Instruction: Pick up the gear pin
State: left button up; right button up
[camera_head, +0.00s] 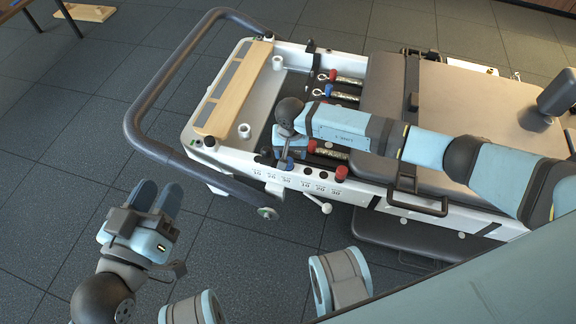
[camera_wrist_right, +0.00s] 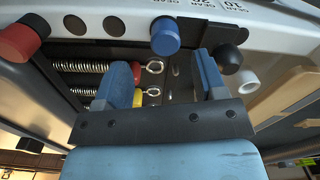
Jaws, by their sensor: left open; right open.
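The reformer's spring end has several coloured knobs by its numbered edge; I cannot tell for certain which part is the gear pin. In the right wrist view, a blue knob (camera_wrist_right: 165,37) shows between and beyond the fingertips, and a red knob (camera_wrist_right: 22,38) is at the left. A black knob (camera_wrist_right: 229,59) and a white cylinder (camera_wrist_right: 246,80) lie just right of the right finger. My right gripper (camera_wrist_right: 166,78) is open and empty, over the spring bay; it also shows in the head view (camera_head: 286,164). My left gripper (camera_head: 157,196) is open and empty, left of the frame.
The reformer has a curved grey bar (camera_head: 140,93) at its left end and a wooden strip (camera_head: 234,88). Springs (camera_wrist_right: 80,66) with metal eyelets lie left of the right gripper. The padded carriage (camera_head: 460,105) fills the right side. Floor around my left gripper is clear.

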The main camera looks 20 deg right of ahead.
jog(key=f+b, duration=0.2)
jog(key=f, duration=0.3)
jog(key=shift+a+b, duration=0.35)
jog(key=shift+b, duration=0.05)
jog(key=shift+f, duration=0.2)
pick_arm(q)
jog(key=shift+w+a+f+m+g, duration=0.15)
jog(key=shift+f+m, duration=0.1)
jog(key=shift+f, duration=0.35)
jog(key=shift+w+d+f+m+g, duration=0.15)
jog(key=shift+f+m, duration=0.1)
jog(key=shift+f, duration=0.3)
pick_arm(e)
jog(key=shift+r, duration=0.1)
pick_arm(q)
jog(key=shift+a, duration=0.1)
pick_arm(e)
jog(key=c, duration=1)
